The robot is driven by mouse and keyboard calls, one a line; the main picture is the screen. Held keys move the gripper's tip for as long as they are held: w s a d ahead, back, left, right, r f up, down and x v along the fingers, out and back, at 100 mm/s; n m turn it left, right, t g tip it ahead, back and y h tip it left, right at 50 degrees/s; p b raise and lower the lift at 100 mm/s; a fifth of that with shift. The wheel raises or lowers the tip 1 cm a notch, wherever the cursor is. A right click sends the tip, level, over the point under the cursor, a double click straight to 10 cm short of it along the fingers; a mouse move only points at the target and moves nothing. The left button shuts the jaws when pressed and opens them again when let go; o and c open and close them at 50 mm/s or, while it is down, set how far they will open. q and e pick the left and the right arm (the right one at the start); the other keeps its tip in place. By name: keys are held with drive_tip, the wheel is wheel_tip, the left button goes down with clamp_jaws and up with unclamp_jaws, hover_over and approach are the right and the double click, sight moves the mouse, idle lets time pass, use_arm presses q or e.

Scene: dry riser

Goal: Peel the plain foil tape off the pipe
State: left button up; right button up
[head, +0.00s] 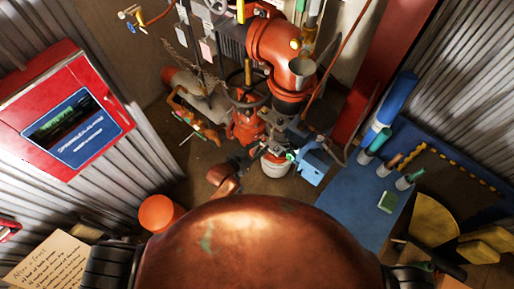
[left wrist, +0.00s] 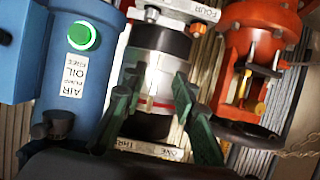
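In the left wrist view a short upright pipe (left wrist: 155,125) shows dark and silvery bands. A plain silvery band (left wrist: 158,82) with a thin red line below it lies between labelled white bands reading "FOUR" and "ONE THR…"; I cannot tell for sure whether it is the foil tape. My left gripper (left wrist: 157,74) is open, its dark green fingers on either side of the pipe's front. Whether the fingertips touch it is unclear. In the head view my left gripper (head: 264,150) is small and dark beside the red valve. My right gripper is not in view.
A blue pump housing (left wrist: 62,60) with a green button stands close left of the pipe. A red valve body (left wrist: 262,50) stands close right. In the head view are a red cabinet (head: 30,100), a blue bench (head: 345,205) with cups, and an orange bucket (head: 160,212).

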use_arm(q)
drive_tip(key=x, duration=0.6)
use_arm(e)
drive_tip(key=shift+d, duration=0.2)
use_arm(q)
drive_tip(key=shift+f, duration=0.1)
drive_tip(key=shift+c, duration=0.6)
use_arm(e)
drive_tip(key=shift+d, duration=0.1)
use_arm(q)
clamp_jaws()
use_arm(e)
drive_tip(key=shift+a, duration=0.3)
use_arm(q)
drive_tip(key=shift+a, duration=0.15)
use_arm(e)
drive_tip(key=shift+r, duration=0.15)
